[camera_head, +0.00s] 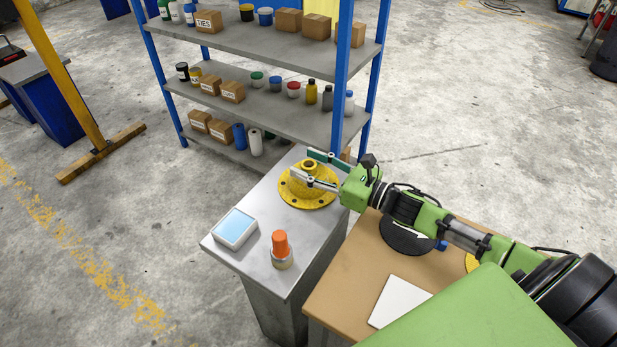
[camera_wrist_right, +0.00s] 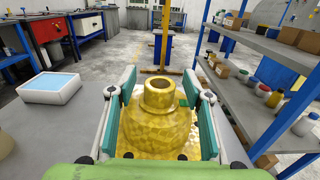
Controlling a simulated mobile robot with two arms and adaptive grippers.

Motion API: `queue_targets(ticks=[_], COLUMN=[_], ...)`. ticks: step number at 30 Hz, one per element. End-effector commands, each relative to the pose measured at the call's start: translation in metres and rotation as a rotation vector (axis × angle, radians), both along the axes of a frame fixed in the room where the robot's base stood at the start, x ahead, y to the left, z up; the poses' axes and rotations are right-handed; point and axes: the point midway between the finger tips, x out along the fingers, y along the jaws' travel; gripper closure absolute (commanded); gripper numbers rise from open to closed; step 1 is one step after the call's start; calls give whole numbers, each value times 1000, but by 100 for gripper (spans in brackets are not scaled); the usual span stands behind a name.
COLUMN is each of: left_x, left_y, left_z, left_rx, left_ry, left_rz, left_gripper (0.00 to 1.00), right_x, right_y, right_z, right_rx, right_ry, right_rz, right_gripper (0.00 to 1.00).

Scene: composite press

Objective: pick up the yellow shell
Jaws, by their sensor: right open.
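The yellow shell (camera_head: 307,190) is a flanged round piece with a raised hollow neck. It stands upright on the grey metal bench (camera_head: 262,256), near its far end. My right gripper (camera_head: 314,170) is open, with its fingers on either side of the neck. In the right wrist view the shell (camera_wrist_right: 158,125) sits between the two fingers of the gripper (camera_wrist_right: 160,108). Small gaps seem to show beside the neck; whether the fingers touch the lower body is unclear. My left gripper is not in view.
A white box with a blue top (camera_head: 235,229) and an orange-capped piece (camera_head: 281,250) stand on the same bench. A blue-posted shelf (camera_head: 250,105) with boxes and bottles stands close behind. A brown table (camera_head: 345,285) with a white sheet (camera_head: 399,301) adjoins at right.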

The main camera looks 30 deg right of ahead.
Motion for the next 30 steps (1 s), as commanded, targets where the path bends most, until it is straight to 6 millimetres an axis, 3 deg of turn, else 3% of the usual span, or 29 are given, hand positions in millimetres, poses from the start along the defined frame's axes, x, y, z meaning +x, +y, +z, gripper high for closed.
queue_targets(ticks=[8,14,25,30], left_x=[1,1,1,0], left_y=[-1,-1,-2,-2], left_z=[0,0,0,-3], left_rx=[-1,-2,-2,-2], left_ry=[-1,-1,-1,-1], left_rz=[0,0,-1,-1], left_gripper=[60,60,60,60], right_x=[3,2,3,2], right_y=[1,1,1,1], right_z=[-1,-1,3,17], right_rx=[0,-1,-1,-2], right_ry=[2,1,-2,-5], right_rz=[0,0,1,2], right_gripper=[54,100,100,100])
